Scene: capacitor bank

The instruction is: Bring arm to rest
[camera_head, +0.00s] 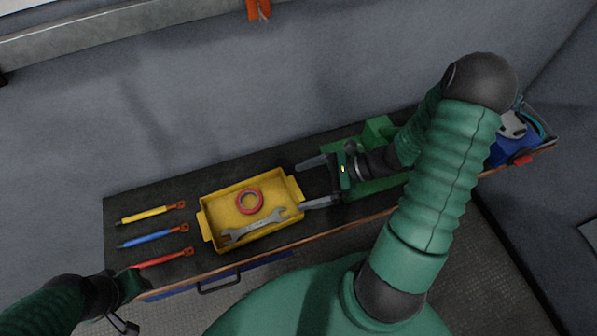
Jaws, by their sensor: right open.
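My right arm (437,175) is green with dark joints and reaches over the right half of the workbench. Its gripper (318,182) is open and empty, with its two fingers pointing left near the right end of the yellow tray. My left gripper (128,312) is at the lower left, beside the bench's front left corner. Only part of it shows, and I cannot tell whether its jaws are open.
The dark bench (130,205) holds the yellow tray (208,210) with red tape (241,204) and a wrench (255,226). Yellow (150,214), blue (152,235) and red (160,259) tools lie left. A green container (378,130) and blue box (503,150) are right.

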